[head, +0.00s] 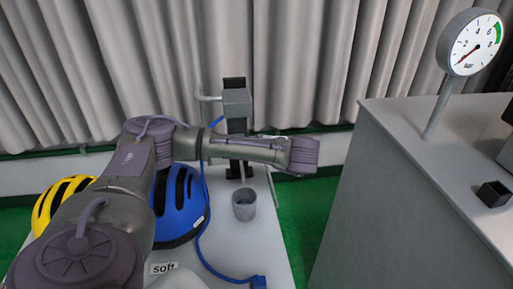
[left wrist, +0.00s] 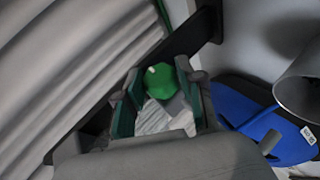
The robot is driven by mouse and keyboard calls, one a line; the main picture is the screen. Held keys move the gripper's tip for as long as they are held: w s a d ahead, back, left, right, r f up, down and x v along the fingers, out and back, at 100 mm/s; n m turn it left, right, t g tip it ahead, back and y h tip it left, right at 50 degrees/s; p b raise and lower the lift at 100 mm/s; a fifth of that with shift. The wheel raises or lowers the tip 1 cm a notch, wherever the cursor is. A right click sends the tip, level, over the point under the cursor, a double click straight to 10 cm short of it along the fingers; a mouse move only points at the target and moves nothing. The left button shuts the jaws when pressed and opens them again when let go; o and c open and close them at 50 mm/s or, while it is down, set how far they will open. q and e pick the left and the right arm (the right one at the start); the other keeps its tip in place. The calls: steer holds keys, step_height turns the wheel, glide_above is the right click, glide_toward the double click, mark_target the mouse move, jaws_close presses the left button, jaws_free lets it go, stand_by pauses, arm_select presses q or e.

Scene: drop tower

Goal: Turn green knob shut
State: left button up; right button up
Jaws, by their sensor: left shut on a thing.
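The green knob (left wrist: 160,80) shows in the left wrist view, between the fingertips of my left gripper (left wrist: 162,88). The gripper is shut on it, with one finger on each side. A small pale mark shows on the knob's upper part. In the head view my left arm reaches across from the left, and its wrist hides the knob and the fingers. My right gripper is in neither view.
A dark post with a grey box (head: 237,102) stands behind. A gauge (head: 470,43) stands on the grey cabinet (head: 410,190) at right.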

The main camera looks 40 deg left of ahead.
arm_select(q)
steer(key=shift+t+y+p, duration=0.3)
steer(key=shift+y+p, duration=0.15)
steer(key=shift+y, duration=0.05)
steer(key=shift+f, duration=0.1)
steer(key=o, duration=1.2)
steer(key=shift+c, duration=0.2)
steer(key=shift+d, duration=0.2)
steer(key=s+d, duration=0.4)
steer(key=d, duration=0.8)
steer(key=shift+d+r, duration=0.15)
steer(key=shift+r, duration=0.05)
